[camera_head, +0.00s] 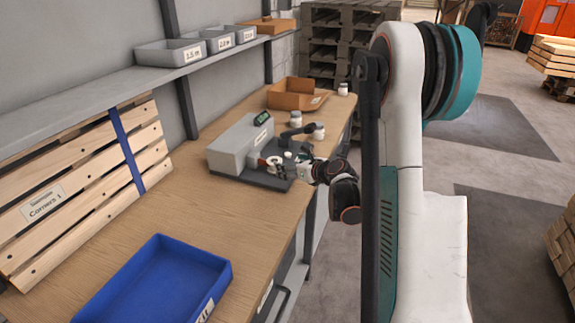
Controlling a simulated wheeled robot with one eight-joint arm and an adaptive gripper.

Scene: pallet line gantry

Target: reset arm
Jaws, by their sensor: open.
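My arm, white, teal and black, stands at the right of the view and bends in toward the workbench (188,178). My gripper (270,165) is small in the picture and open, over the dark base plate (250,179) of a grey bench device (241,143) with a green display. A white round piece (263,162) shows close by the fingers. I cannot tell whether it touches them.
A blue tray (222,285) lies at the bench front. Small white-lidded jars (295,118) and a brown open bin (296,94) stand beyond the device. A shelf (100,89) with grey bins (172,52) runs above. Bare bench lies between tray and device.

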